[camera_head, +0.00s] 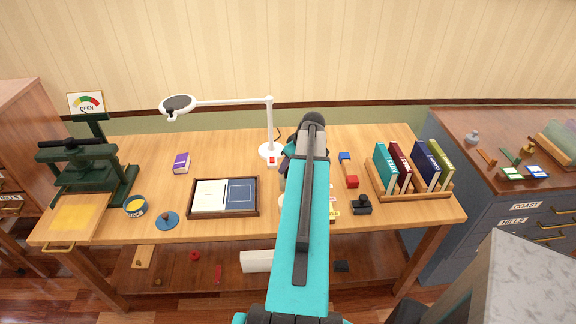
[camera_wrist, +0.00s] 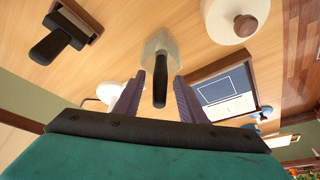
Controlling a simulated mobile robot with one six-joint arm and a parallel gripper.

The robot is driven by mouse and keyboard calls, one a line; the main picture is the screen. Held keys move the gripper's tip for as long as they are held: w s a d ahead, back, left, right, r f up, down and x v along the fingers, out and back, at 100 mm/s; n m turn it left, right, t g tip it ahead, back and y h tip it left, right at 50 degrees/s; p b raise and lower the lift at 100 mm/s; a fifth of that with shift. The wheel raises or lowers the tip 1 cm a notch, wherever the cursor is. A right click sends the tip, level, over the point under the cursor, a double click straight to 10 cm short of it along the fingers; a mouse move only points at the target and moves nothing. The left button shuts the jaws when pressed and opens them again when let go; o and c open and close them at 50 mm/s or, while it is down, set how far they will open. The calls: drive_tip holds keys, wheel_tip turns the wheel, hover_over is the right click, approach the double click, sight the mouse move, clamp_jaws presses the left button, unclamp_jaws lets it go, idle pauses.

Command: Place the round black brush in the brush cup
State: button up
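My gripper (camera_wrist: 160,74) is open in the wrist view. Its two purple-grey fingers stand either side of a black handle, which I take for the round black brush (camera_wrist: 160,86), with a gap on each side. The handle rises toward my wrist from a pale, tapered vessel that looks like the brush cup (camera_wrist: 151,46). The brush's lower end is hidden, and I cannot tell how deep it sits. In the head view my arm hides the cup and brush; only part of my gripper shows beside the wrist.
A white round pot with a brown knob (camera_wrist: 235,18) stands close by. A framed tray (camera_head: 223,213) lies left, and a white lamp (camera_head: 269,151) stands behind. A black-handled block (camera_head: 362,205) and a book rack (camera_head: 418,193) are to the right. The desk's left middle has free room.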

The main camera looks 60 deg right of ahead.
drive_tip(key=b+v, duration=0.2)
drive_tip(key=v, duration=0.9)
drive_tip(key=shift+b, duration=0.4)
drive_tip(key=shift+s+a+r, duration=0.1)
drive_tip(key=shift+s+r, duration=0.05)
idle(0.4)
